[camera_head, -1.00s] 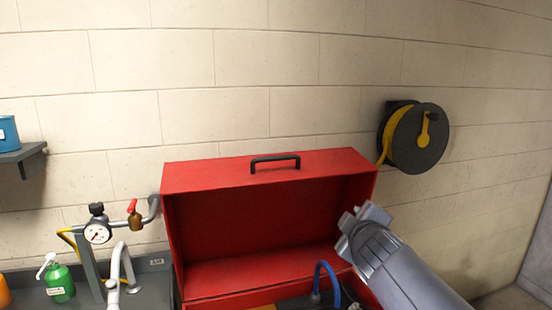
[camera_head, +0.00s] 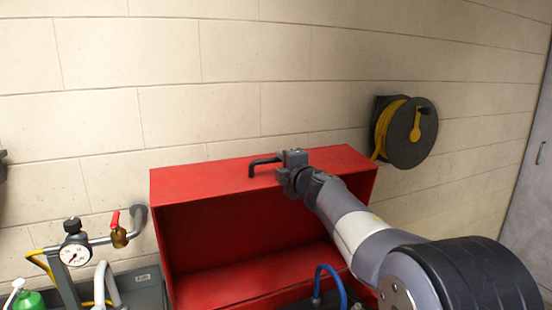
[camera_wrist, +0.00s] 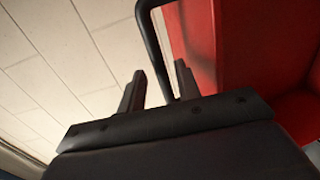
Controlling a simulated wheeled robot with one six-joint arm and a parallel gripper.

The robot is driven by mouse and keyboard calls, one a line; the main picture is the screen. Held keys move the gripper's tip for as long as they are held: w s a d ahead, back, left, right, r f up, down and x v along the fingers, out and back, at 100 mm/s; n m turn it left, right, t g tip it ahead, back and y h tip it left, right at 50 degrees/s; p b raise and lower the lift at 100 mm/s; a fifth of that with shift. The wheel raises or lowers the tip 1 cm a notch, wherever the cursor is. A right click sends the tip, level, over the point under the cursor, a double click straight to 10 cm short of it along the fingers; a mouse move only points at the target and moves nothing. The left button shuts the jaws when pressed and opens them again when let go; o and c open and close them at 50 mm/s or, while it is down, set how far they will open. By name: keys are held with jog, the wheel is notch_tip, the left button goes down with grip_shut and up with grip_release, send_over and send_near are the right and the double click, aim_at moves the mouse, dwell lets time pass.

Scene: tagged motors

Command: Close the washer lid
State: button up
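The red washer lid (camera_head: 215,185) stands raised and open, with its hollow inside facing me. A black bar handle (camera_head: 258,165) sits on its upper edge; in the wrist view the handle (camera_wrist: 152,45) runs down toward the space between my fingers. My gripper (camera_head: 292,158) is at the right end of the handle in the head view. In the wrist view my gripper (camera_wrist: 158,88) has its two fingers apart, with a gap around the bar's end. Whether a finger touches the bar cannot be told.
A hose reel (camera_head: 407,132) hangs on the wall to the right. A pressure gauge (camera_head: 75,252) with a red-handled valve (camera_head: 117,232) stands left of the lid. A blue hose (camera_head: 330,280) rises in front of the lid. The pale block wall is behind.

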aim_at(277, 161)
jog(key=shift+p+x, duration=0.45)
jog(key=shift+x, duration=1.5)
jog(key=shift+c, duration=0.5)
grip_shut()
